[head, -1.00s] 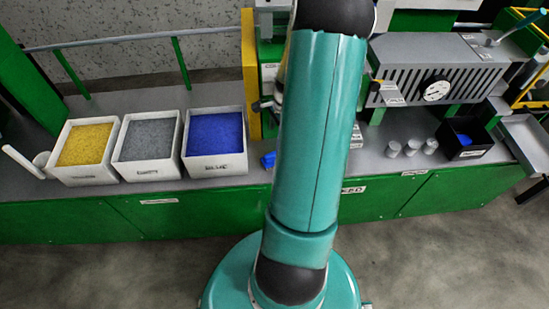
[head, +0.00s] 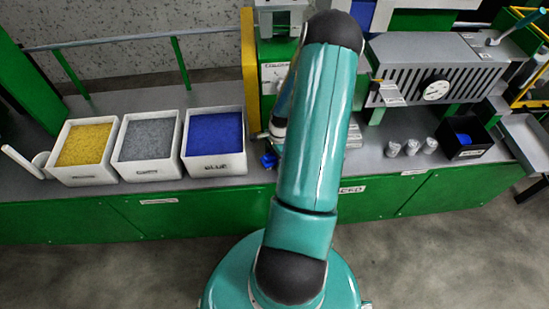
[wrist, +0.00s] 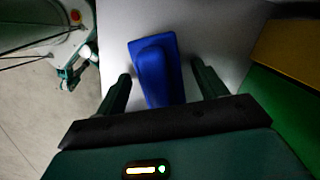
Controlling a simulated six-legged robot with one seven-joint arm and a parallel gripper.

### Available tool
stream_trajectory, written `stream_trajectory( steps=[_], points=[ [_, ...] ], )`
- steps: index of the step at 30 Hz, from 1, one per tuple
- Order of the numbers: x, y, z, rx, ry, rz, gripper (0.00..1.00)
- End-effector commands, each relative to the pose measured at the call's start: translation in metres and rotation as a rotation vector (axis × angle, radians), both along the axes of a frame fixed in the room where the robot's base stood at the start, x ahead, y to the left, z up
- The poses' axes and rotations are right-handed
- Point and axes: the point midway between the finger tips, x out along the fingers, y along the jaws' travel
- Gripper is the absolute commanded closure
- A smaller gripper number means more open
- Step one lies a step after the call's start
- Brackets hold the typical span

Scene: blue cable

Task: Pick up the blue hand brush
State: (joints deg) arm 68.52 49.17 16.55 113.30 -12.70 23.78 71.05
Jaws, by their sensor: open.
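The blue hand brush (wrist: 158,70) lies on the grey bench top in the wrist view. Its wide end points away from my gripper and its near end lies between the two fingers. My gripper (wrist: 160,83) is open, with one dark green finger on each side of the brush and a gap on both sides. In the head view a small blue part of the brush (head: 269,160) shows just left of my arm. My arm hides the rest of it there, and most of my gripper.
Bins of yellow (head: 87,144), grey (head: 148,139) and blue granules (head: 215,134) stand left of the brush. A yellow post (head: 250,75) rises behind it. Right of my arm are several small grey cups (head: 411,147), a black box (head: 463,151) and a machine with a gauge (head: 436,90).

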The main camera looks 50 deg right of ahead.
Motion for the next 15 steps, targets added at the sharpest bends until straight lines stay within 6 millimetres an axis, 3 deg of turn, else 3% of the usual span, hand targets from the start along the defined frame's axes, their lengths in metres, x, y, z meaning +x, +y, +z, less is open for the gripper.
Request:
stream_trajectory(
  steps=[7,15],
  points=[
    [0.0006,0.0001,-0.0021,-0.002,-0.001,0.000,0.29],
    [0.0006,0.0001,-0.0019,-0.001,0.000,0.000,0.79]
  ],
)
